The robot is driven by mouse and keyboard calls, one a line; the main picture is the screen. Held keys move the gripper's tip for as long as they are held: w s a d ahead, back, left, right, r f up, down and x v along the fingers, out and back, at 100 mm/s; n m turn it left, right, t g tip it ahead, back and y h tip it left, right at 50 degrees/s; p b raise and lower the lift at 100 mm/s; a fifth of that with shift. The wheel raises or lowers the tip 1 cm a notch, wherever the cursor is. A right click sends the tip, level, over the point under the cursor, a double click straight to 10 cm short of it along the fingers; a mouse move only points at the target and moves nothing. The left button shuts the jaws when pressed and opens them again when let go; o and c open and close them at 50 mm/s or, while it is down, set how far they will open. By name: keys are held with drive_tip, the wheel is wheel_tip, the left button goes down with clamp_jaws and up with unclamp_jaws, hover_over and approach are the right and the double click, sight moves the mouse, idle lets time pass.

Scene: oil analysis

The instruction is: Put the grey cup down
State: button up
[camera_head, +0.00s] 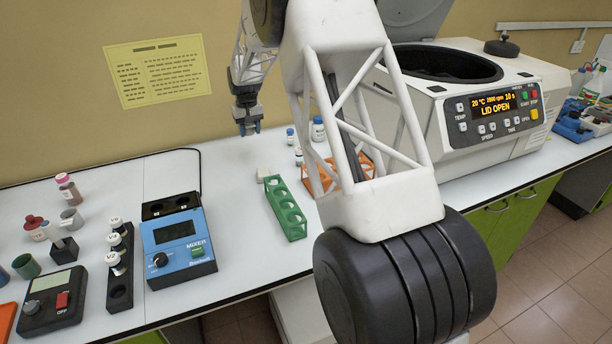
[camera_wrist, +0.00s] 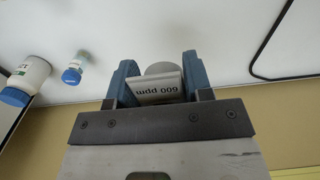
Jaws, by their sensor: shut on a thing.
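My gripper (camera_wrist: 159,82) has its two blue fingers around a light grey cup (camera_wrist: 160,69), whose round part shows behind a pale plate reading "600 ppm". The lettering appears upside down in the wrist view. In the head view my gripper (camera_head: 248,129) hangs above the back of the white table, left of the large arm link, and the cup cannot be made out there. Another small greyish cup (camera_head: 72,218) stands on the table at the left.
Below my gripper are a small white block (camera_head: 263,173) and a green rack (camera_head: 288,210). A blue mixer (camera_head: 178,248) and a black vial holder (camera_head: 120,280) stand left. Small bottles (camera_head: 318,129), an orange rack (camera_head: 335,172) and an open-lidded centrifuge (camera_head: 480,105) stand right.

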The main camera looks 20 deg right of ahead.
drive_tip(key=shift+d, duration=0.3)
hover_over(255, 161)
drive_tip(key=shift+w+f, duration=0.15)
drive_tip(key=shift+f, duration=2.35)
drive_tip(key=shift+f, duration=2.45)
drive_tip(key=shift+f, duration=0.15)
drive_tip(key=o, duration=0.9)
